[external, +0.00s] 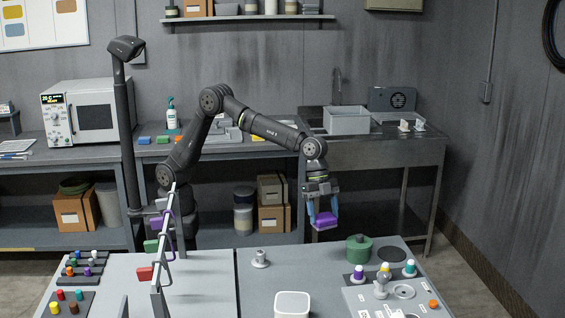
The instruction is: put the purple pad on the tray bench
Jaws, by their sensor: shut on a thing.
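The purple pad (325,221) is between the blue fingertips of my gripper (322,212), which is shut on it. My gripper points down and holds the pad in the air, above and behind the far edge of the front table. I cannot tell for sure which surface is the tray bench. The pad is apart from the bench.
A wire rack (168,240) with a green pad (151,245) and a red pad (145,273) stands on the front table (205,285). A green pot (359,249), a metal fitting (260,259) and a white box (292,304) are near. A grey bin (346,120) stands on the right bench.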

